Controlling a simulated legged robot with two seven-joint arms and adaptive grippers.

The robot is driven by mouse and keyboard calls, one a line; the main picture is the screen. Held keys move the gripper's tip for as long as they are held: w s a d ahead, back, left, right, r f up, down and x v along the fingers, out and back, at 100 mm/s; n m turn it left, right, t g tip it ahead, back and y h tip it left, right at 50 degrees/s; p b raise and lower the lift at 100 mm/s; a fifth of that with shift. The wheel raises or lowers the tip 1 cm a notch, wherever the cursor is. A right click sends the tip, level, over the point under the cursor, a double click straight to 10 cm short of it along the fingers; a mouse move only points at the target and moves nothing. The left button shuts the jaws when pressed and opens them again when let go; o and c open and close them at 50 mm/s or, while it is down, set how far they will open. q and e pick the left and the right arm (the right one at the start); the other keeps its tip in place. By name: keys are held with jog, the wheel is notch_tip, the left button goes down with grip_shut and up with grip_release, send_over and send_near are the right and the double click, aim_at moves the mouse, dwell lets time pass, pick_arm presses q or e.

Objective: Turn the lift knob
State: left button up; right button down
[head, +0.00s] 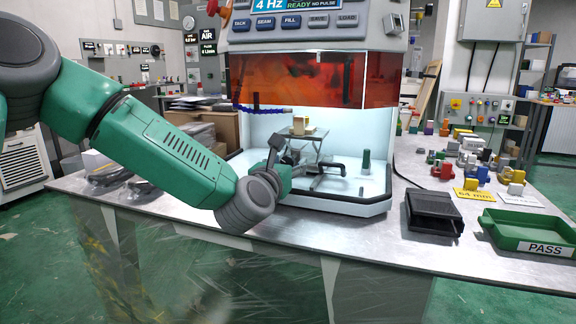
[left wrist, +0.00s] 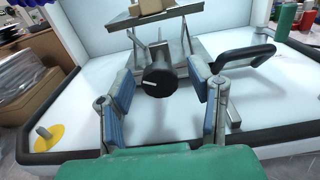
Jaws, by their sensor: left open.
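The lift knob (left wrist: 158,80) is a black round knob with a white mark, on the front of the small lift stand (left wrist: 186,52). In the left wrist view it appears between the two blue-padded fingers of my left gripper (left wrist: 162,84). The fingers are open, with a gap to the knob on each side; I cannot tell how far away it is in depth. In the head view my left gripper (head: 284,160) is in front of the lift's table (head: 318,136) and largely hides the knob. My right gripper is not in view.
The lift stands inside a white-floored machine (head: 345,190) with an orange window (head: 300,80) above. A black handle (left wrist: 245,58) is right of the knob. Tan blocks (head: 300,126) rest on the lift. A black tray (head: 433,212) and green PASS tray (head: 530,229) are right.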

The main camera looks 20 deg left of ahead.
pick_arm(q)
grip_shut()
jog(key=shift+m, duration=0.4)
jog(key=m+p, duration=0.2)
jog(key=m, duration=0.3)
jog(key=shift+m, duration=0.3)
jog(key=m+p, duration=0.2)
jog(key=m, duration=0.2)
jog(key=shift+m, duration=0.4)
jog(key=shift+m+p, duration=0.35)
jog(key=shift+m, duration=0.65)
jog(key=shift+s+f, duration=0.1)
jog(key=shift+f, duration=0.05)
grip_release()
